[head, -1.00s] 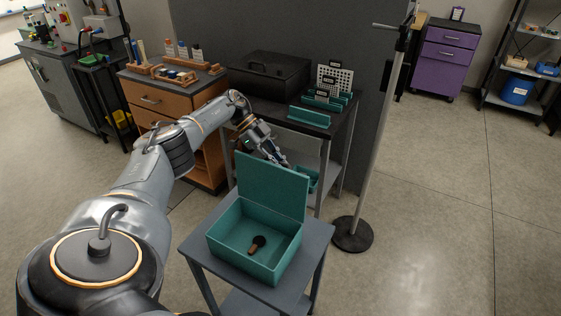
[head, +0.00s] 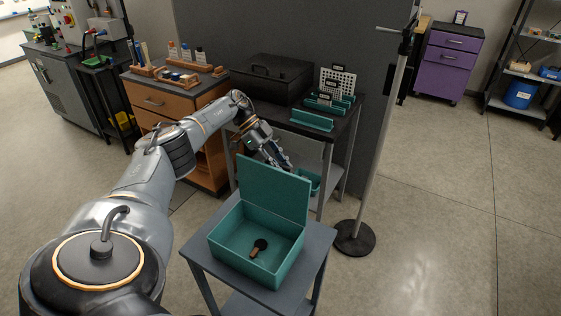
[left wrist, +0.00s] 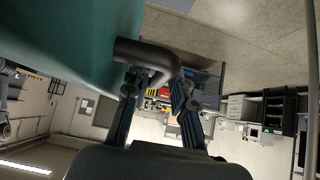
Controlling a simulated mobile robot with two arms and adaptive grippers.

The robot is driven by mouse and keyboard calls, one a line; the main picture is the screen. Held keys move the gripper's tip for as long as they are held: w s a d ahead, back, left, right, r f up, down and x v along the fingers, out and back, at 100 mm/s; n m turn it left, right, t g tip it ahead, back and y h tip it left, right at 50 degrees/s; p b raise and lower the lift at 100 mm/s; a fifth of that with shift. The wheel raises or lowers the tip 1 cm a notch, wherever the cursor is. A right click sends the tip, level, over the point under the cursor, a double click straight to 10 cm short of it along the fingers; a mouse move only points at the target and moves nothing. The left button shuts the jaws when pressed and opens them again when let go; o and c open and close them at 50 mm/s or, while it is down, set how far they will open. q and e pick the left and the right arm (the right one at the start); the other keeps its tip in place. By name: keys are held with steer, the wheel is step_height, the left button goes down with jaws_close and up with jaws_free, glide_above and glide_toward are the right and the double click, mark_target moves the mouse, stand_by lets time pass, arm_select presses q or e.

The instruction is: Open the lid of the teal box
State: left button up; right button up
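The teal box (head: 254,262) sits on a small grey table, with its lid (head: 273,188) standing roughly upright at the back edge. My left gripper (head: 285,165) is behind the lid's upper edge, partly hidden by it in the head view. In the left wrist view, the lid's teal surface (left wrist: 60,45) fills the upper left, and a bent black handle (left wrist: 148,55) stands out from it. The two fingers of my left gripper (left wrist: 157,88) are apart, with the handle at their tips; a firm hold is not visible. My right gripper is in neither view.
The small grey table (head: 318,250) has a narrow free rim. Behind are a dark bench with a black case (head: 270,78) and a pole stand (head: 354,238). Floor at right is clear.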

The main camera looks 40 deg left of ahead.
arm_select(q)
step_height(320, 180, up, 9)
steer(key=shift+f, duration=0.1)
steer(key=shift+a, duration=0.15)
stand_by(0.6)
